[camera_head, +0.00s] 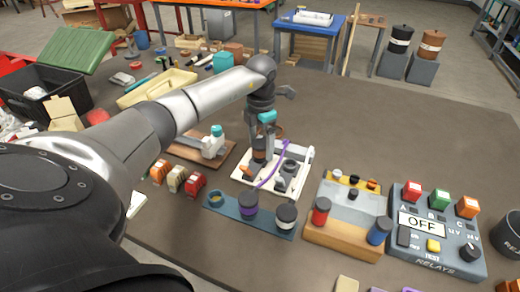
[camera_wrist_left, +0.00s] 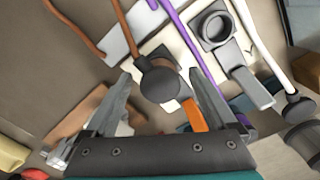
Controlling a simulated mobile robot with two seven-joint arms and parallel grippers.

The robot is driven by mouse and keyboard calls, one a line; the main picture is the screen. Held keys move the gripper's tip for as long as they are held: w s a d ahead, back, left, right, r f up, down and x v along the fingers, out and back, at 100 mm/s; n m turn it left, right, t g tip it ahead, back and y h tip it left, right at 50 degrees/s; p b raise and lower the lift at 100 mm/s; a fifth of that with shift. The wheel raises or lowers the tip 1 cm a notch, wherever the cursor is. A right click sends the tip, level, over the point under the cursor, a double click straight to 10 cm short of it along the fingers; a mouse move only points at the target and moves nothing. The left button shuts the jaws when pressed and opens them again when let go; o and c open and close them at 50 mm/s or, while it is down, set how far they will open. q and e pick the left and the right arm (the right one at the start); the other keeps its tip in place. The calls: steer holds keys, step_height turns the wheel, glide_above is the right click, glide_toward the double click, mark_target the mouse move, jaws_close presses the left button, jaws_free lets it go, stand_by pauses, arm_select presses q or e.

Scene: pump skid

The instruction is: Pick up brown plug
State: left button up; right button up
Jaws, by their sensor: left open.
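The brown plug (camera_wrist_left: 157,84) has a dark rounded body and a brown cord (camera_wrist_left: 131,38) running up from it in the left wrist view. My left gripper (camera_wrist_left: 161,77) is open, with one finger on each side of the plug and a gap visible beside it. In the head view my left gripper (camera_head: 261,150) points down over a white socket board (camera_head: 243,179). Part of the brown plug (camera_head: 259,155) shows between the fingers there. The fingers hide much of it, and I cannot tell how it is seated. My right gripper is not in view.
A purple cord (camera_head: 275,167) arches close to the gripper's right. A grey socket (camera_wrist_left: 215,29) is beside the plug. A blue rack (camera_head: 229,207) with dark plugs, a wood-based block (camera_head: 335,235) and a relay box (camera_head: 437,230) stand nearby. The back-right tabletop is clear.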

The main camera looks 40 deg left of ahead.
arm_select(q)
steer(key=shift+f, duration=0.3)
steer(key=shift+r, duration=0.1)
jaws_close()
stand_by(0.4)
